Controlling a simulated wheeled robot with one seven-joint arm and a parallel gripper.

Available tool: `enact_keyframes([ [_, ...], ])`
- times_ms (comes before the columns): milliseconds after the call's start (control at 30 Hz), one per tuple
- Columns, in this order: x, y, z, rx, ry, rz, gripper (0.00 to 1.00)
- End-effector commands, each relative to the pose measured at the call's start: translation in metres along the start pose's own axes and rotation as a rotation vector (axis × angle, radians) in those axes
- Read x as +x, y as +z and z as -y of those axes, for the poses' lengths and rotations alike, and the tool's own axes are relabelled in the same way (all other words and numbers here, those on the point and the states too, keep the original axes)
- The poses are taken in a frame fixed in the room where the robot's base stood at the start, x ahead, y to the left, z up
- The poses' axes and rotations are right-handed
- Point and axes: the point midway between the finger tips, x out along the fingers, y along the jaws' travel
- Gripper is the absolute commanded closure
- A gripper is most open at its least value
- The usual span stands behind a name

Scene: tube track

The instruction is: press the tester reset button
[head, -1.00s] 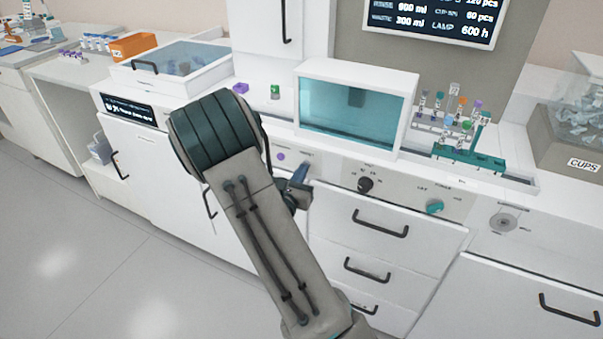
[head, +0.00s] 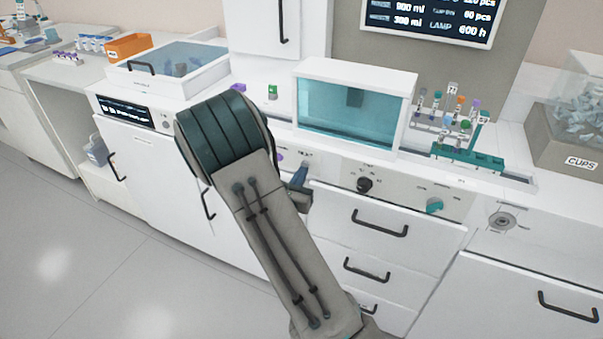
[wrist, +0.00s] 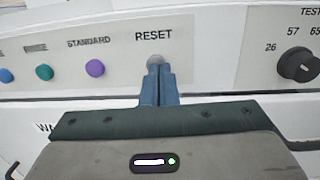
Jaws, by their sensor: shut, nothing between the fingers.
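The reset button (wrist: 155,59) is a small grey round button under the printed word RESET on the tester's light front panel, in the wrist view. My gripper (wrist: 158,70) is shut and empty, its blue fingertips right in front of the button and covering its lower part. I cannot tell whether the tips touch it. In the head view my gripper (head: 303,168) shows beside my arm at the panel, and the button is hidden there.
Left of the button are a purple STANDARD button (wrist: 95,68) and a teal RINSE button (wrist: 44,72). A black dial (wrist: 299,66) is to the right. Above the panel stands a glass-fronted chamber (head: 345,105), with a teal tube rack (head: 468,156) to its right. Drawers (head: 375,235) lie below.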

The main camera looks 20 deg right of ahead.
Motion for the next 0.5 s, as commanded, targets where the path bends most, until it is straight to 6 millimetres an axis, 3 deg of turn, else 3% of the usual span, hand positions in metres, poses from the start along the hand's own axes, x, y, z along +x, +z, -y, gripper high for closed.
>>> enact_keyframes([
  [300,-0.078,-0.003,-0.007,-0.004,0.016,-0.009,1.0],
  [500,-0.107,-0.002,-0.006,-0.003,0.013,-0.009,1.0],
])
